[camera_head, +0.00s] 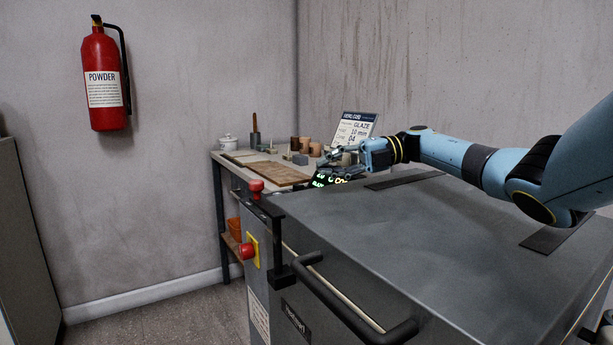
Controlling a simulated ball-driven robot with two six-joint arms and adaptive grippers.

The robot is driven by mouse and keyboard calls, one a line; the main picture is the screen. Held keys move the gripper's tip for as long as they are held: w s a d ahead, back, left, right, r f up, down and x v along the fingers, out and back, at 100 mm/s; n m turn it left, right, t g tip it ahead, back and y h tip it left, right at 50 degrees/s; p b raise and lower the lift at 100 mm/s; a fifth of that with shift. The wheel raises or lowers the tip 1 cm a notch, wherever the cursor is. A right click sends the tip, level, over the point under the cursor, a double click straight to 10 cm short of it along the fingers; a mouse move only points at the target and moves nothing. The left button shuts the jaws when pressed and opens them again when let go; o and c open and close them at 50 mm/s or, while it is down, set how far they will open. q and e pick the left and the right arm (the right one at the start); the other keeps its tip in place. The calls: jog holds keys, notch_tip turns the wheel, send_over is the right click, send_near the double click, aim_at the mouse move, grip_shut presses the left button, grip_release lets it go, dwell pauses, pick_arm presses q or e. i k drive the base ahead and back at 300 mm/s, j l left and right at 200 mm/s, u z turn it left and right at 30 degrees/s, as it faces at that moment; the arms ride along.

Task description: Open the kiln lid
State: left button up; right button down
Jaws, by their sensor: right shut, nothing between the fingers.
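The kiln lid (400,235) is a flat grey metal top and lies down on the kiln body. A dark bar handle (343,305) runs along the lid's front edge. A latch with a red knob (256,187) stands at the lid's near left corner, with another red knob (246,251) on a yellow plate below it. My right gripper (335,158) reaches across above the lid's far end, beside a lit panel (330,178) with green figures. It is shut and empty, well away from the handle. My left gripper is not in view.
A workbench (273,174) with pots, a wooden board and small blocks stands behind the kiln. A red fire extinguisher (104,82) hangs on the left wall. Floor (160,310) is clear left of the kiln.

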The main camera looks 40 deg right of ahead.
aim_at(433, 258)
jog(key=k+j, duration=0.35)
jog(key=j, duration=0.15)
jog(key=k+j, duration=0.35)
jog(key=j, duration=0.2)
